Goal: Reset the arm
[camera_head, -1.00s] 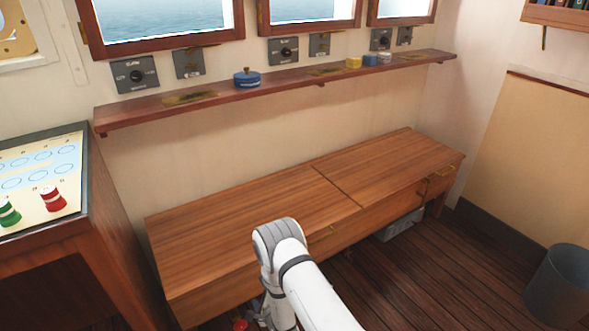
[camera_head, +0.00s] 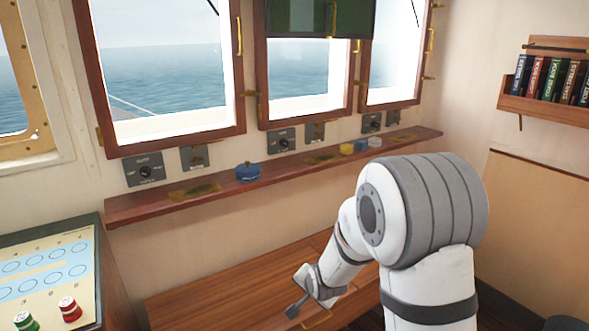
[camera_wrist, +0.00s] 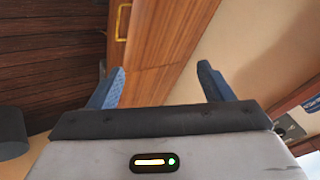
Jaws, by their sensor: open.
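My arm stands folded in the right half of the head view, its large grey joint high and the forearm reaching down to the left. My gripper (camera_head: 293,309) is small there, above the front part of the wooden bench, and partly hidden by my wrist. In the wrist view my gripper (camera_wrist: 160,84) has its two blue-padded fingers wide apart, with nothing between them. The wooden bench (camera_head: 225,282) lies beyond the fingers and also shows in the wrist view (camera_wrist: 160,50).
A narrow wall shelf (camera_head: 140,208) holds a blue lidded pot (camera_head: 248,172) and small blue and yellow pieces. A console (camera_head: 45,265) with red and green pieces stands at left. A bookshelf (camera_head: 545,104) hangs at right. A dark bin (camera_wrist: 12,132) stands on the floor.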

